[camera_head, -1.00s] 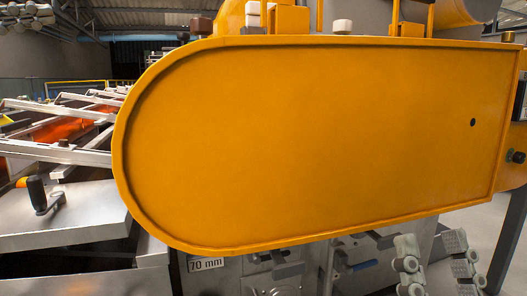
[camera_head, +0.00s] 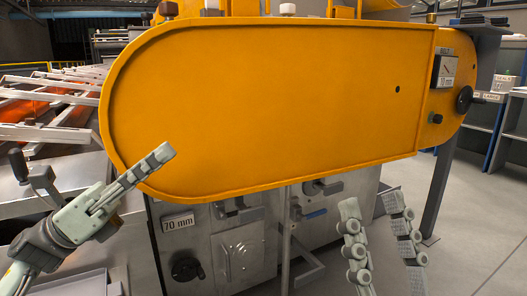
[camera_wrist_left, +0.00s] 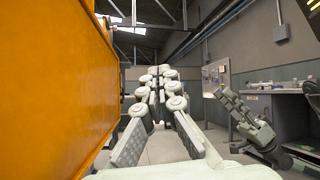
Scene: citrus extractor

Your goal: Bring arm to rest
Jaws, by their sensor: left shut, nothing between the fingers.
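My left gripper (camera_head: 163,156) reaches in from the lower left of the head view, its fingers together and empty, pointing up and right in front of the lower left of the orange cover (camera_head: 260,105). In the left wrist view its fingers (camera_wrist_left: 160,75) come together at the tips with nothing between them, and the cover (camera_wrist_left: 50,90) fills the left side. My right gripper (camera_head: 372,205) is at the lower right of the head view, its two fingers spread and pointing up, with nothing seen between them. It also shows at the right of the left wrist view (camera_wrist_left: 230,95).
Below the cover is the grey machine body with a "70 mm" plate (camera_head: 178,222) and a black knob (camera_head: 187,268). A dial box (camera_head: 446,69) and black knob (camera_head: 465,99) are at the cover's right end. Open floor (camera_head: 490,220) lies right; shelving (camera_head: 510,130) stands beyond.

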